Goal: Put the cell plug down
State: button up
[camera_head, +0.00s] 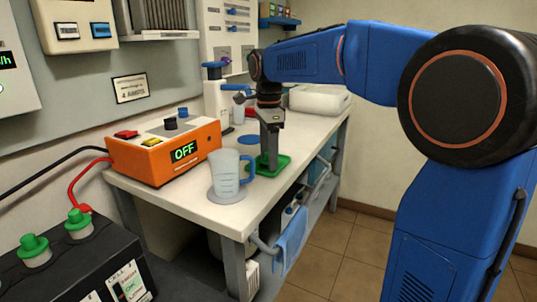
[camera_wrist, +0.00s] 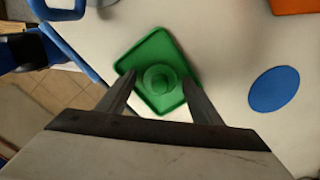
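A green cell plug (camera_wrist: 160,79) with a round top sits on the green tray (camera_wrist: 131,62) in the wrist view. The tray also shows in the head view (camera_head: 284,161), on the white bench, where my gripper hides the plug. My gripper (camera_wrist: 158,82) points down over the tray, its fingers on either side of the plug. A gap shows between the plug and each finger, so the gripper is open and holds nothing. In the head view, my gripper (camera_head: 270,164) reaches down to the tray.
A measuring jug (camera_head: 226,172) stands on the white bench (camera_head: 180,197) near the tray, with a blue disc (camera_wrist: 274,89) close by. An orange box (camera_head: 165,154) reading OFF is at the left. Green plugs (camera_head: 33,247) top the dark battery (camera_head: 75,265) in front.

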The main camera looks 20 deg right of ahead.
notch_tip(320, 180, up, 12)
jog(key=shift+r, duration=0.2)
dwell(0.4)
jog(key=s+d+f+n+t, duration=0.2)
jog(key=s+d+f+n, duration=0.1)
jog(key=s+f+n, duration=0.6)
jog(key=s+d+f+n+t, duration=0.2)
jog(key=s+d+f+n, duration=0.2)
jog(key=s+f+n, duration=0.5)
jog(key=s+f, duration=0.8)
jog(key=s, duration=0.5)
jog(key=shift+f+t, duration=0.2)
jog(key=shift+t, duration=0.2)
